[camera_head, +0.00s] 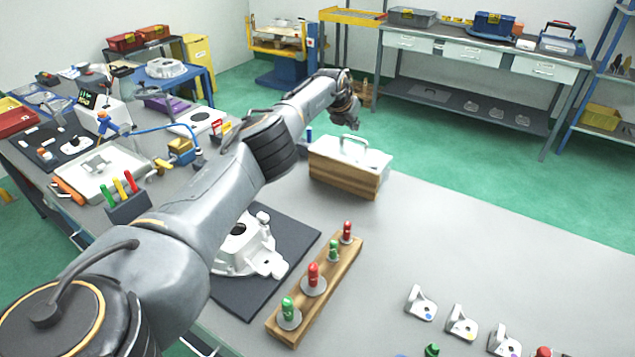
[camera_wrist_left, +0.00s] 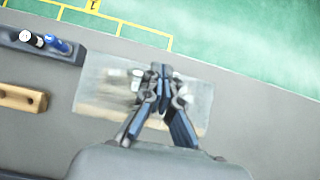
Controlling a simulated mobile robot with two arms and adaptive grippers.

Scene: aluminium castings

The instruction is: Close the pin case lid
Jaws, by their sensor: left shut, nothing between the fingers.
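The pin case (camera_head: 345,181) is a wooden box on the grey bench. Its pale, see-through lid (camera_head: 345,157) lies over the box top and looks down, with an arched handle (camera_head: 354,138) on it. I cannot see whether it is fully seated. In the left wrist view the lid (camera_wrist_left: 200,100) is blurred below the fingers. My left gripper (camera_head: 352,124) is shut and empty, above the far side of the case. Its fingers also show in the left wrist view (camera_wrist_left: 161,72); contact with the lid cannot be told. My right gripper is not in view.
A wooden block with red and green gauges (camera_head: 318,292) and a white casting (camera_head: 262,250) on a dark mat stand nearer. Several small castings (camera_head: 462,322) lie at the lower right. The bench right of the case is clear.

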